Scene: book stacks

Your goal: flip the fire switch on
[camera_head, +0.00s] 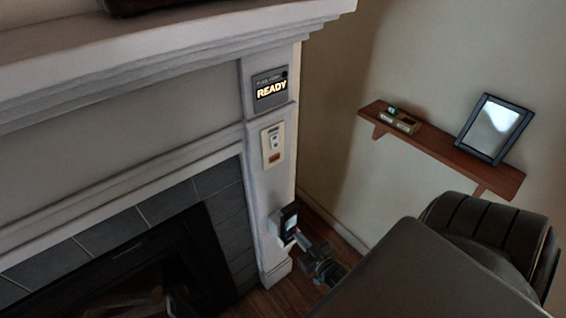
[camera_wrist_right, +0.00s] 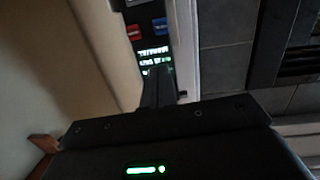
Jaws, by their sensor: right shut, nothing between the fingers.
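A pale switch plate (camera_head: 272,146) with a small orange-red part is on the fireplace's right pilaster, below a dark sign (camera_head: 270,88) that reads READY. Lower on the same pilaster is a dark control box (camera_head: 289,220) with a pale lit face. In the right wrist view a dark panel (camera_wrist_right: 147,37) shows a red patch, a blue patch and lit green-white lines. My right gripper (camera_head: 300,240) is shut and empty, close to the lower box. In the wrist view its fingers (camera_wrist_right: 160,75) overlap the panel's lit end; contact cannot be told. My left gripper is not in view.
The fireplace opening (camera_head: 150,285) with dark tiles is to the left, under a pale mantel (camera_head: 150,50). A wooden shelf (camera_head: 450,152) on the right wall holds a framed picture (camera_head: 494,128) and a small box (camera_head: 401,121). Some wooden floor shows beside the pilaster.

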